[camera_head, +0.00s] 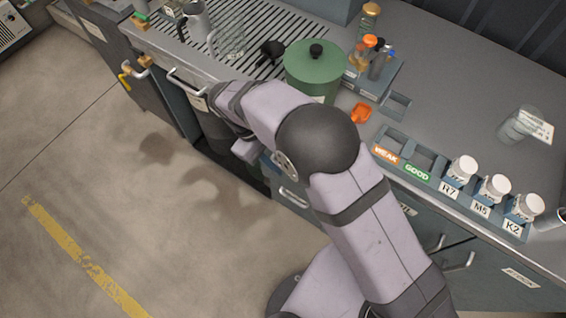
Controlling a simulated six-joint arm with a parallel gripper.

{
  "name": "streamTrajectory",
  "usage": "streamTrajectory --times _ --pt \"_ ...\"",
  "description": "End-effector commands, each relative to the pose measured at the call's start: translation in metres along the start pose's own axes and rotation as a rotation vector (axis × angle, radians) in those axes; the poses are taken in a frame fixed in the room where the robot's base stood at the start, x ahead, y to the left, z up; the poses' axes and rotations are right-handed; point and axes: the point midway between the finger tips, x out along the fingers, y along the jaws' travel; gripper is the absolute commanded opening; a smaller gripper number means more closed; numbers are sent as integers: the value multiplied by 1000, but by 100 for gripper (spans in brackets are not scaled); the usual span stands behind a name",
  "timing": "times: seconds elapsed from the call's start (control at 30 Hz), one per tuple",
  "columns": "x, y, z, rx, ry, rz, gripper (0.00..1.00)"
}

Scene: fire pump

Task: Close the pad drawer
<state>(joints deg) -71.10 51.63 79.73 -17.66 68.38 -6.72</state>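A cabinet front with a silver bar handle (187,83) and a small pale label below it sits under the grated part of the counter, left of my arm. Another front with a handle (292,197) shows under the counter, right of my wrist. I cannot read which front is the pad drawer, and I cannot tell how far either one stands out. My arm reaches from the bottom right to the cabinet fronts, its wrist close to the labelled front. The arm hides my gripper, so its fingers and any contact do not show.
The counter (455,80) holds a green lidded pot (315,70), an orange item (361,113), a bottle rack and several white-lidded jars in a labelled rack (475,205). A jug and a glass vessel stand on the grating (258,25). The floor (90,150) at left is clear.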

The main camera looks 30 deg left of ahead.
Motion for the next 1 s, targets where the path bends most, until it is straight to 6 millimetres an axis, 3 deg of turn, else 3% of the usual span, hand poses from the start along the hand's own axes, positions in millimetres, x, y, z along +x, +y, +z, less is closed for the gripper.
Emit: streamTrajectory --times 0.3,0.7,0.83,1.0 --pt "-40 0 -1 -1 4 1 29" --pt "-48 0 0 -1 2 1 29" --pt "-47 -2 -2 -5 3 2 1" --pt "-33 -28 -17 -54 8 21 0"
